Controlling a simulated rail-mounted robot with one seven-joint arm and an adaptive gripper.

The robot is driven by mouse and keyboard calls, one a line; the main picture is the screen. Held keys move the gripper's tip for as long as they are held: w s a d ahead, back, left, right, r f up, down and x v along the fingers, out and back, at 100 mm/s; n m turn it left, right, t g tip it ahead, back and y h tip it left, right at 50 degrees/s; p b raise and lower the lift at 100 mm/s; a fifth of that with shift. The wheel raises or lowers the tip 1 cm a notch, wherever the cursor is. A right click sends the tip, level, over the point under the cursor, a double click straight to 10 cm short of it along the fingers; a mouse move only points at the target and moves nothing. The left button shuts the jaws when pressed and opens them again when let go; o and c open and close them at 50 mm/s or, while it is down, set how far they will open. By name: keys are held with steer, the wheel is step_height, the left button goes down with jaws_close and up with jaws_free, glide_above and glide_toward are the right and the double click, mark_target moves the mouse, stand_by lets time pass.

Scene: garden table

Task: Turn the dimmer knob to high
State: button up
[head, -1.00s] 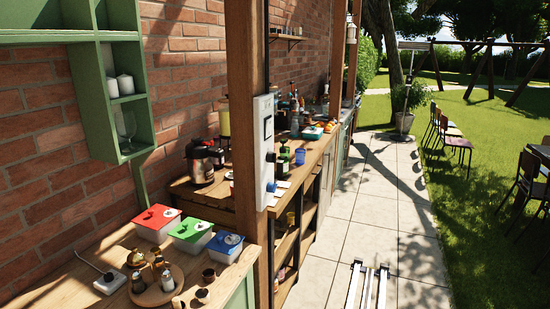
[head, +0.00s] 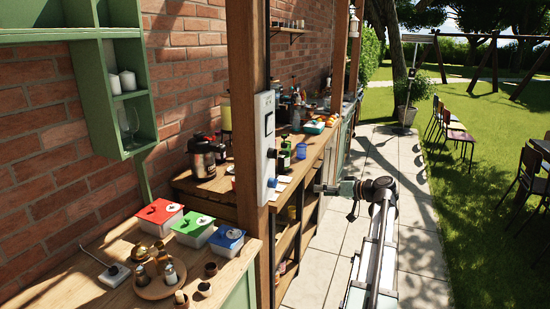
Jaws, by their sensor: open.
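A pale control panel (head: 264,147) is mounted on the side of the wooden post near the middle of the head view. A dark round knob (head: 271,153) sticks out from it, and a small blue knob-like part (head: 271,182) shows lower down. I cannot tell which of them is the dimmer knob, nor read its setting. My gripper (head: 319,188) is to the right of the panel, apart from it, pointing left toward the post. It is open and empty, though its fingers are small in this view.
The wooden post (head: 246,90) stands beside the panel. A counter behind it holds a dark metal flask (head: 201,157), bottles and a blue cup (head: 301,151). A nearer table carries lidded boxes (head: 194,229) and a round tray (head: 150,292). The paved path (head: 335,242) on the right is open.

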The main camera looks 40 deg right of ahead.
mark_target(273, 154)
step_height(273, 154, up, 10)
steer(key=w+n+t+y, duration=0.1)
steer(key=n+t+y, duration=0.2)
steer(key=n, duration=0.2)
steer(key=w+a+n+p, duration=0.1)
steer(key=w+a+p, duration=0.5)
steer(key=w, duration=0.9)
steer(key=shift+w+a+r, duration=0.35)
steer(key=shift+a, duration=0.8)
steer(key=c, duration=1.2)
